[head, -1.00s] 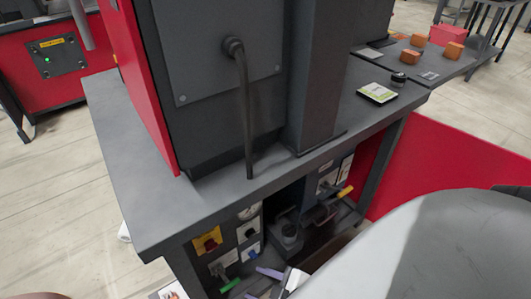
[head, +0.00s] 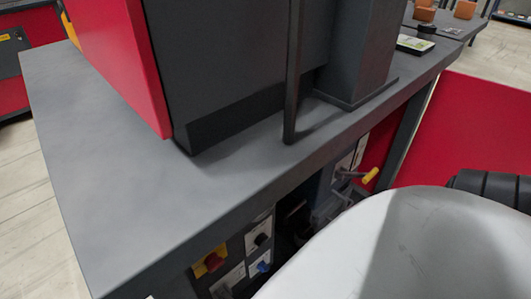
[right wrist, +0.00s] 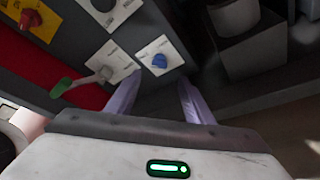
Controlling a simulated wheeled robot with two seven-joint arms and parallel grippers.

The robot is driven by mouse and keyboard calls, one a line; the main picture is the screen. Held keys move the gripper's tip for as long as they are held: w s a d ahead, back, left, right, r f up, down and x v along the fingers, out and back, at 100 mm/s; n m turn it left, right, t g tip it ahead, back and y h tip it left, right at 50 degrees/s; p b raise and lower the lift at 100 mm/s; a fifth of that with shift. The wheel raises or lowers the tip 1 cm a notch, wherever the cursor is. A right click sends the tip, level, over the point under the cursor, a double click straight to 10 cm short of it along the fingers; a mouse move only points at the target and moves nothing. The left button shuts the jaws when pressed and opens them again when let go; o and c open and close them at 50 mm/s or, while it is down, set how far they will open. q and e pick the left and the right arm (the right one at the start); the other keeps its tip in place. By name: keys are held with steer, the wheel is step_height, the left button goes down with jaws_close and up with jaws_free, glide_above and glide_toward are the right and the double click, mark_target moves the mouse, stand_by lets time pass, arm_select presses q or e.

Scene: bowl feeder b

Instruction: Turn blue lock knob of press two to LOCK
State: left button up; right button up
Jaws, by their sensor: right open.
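The blue lock knob (head: 264,267) sits on a white plate in the panel under the press table. It also shows in the right wrist view (right wrist: 159,61), on its white plate (right wrist: 174,52). Its printed marks are too small to read. My right gripper (right wrist: 158,88) is open and empty, with its two pale purple fingers pointing at the panel. The knob lies just beyond the fingertips, roughly between their lines, and looks apart from them. In the head view my arm hides the right gripper. My left gripper is in neither view now.
Close by are a black knob (head: 261,239), a red knob on a yellow plate (head: 212,262), and a green-handled lever (right wrist: 62,88) left of the fingers. A yellow-handled lever (head: 369,175) sticks out farther right. The grey tabletop (head: 110,170) overhangs the panel.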

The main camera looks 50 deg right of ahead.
mark_target(268, 269)
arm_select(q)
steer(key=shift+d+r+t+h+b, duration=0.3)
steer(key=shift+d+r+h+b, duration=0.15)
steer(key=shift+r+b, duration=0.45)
arm_select(e)
steer(key=x, duration=0.9)
steer(key=shift+w, duration=0.3)
steer(key=c, duration=1.1)
steer(key=shift+o, duration=0.2)
steer(key=shift+f+m+t+y, duration=0.15)
steer(key=shift+m+t+y, duration=0.25)
steer(key=shift+m, duration=0.7)
steer(key=o, duration=1.1)
steer(key=shift+c, duration=0.2)
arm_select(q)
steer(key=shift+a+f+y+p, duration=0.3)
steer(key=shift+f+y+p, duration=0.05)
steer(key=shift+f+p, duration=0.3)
arm_select(e)
steer(key=v, duration=1)
steer(key=shift+s+d, duration=0.15)
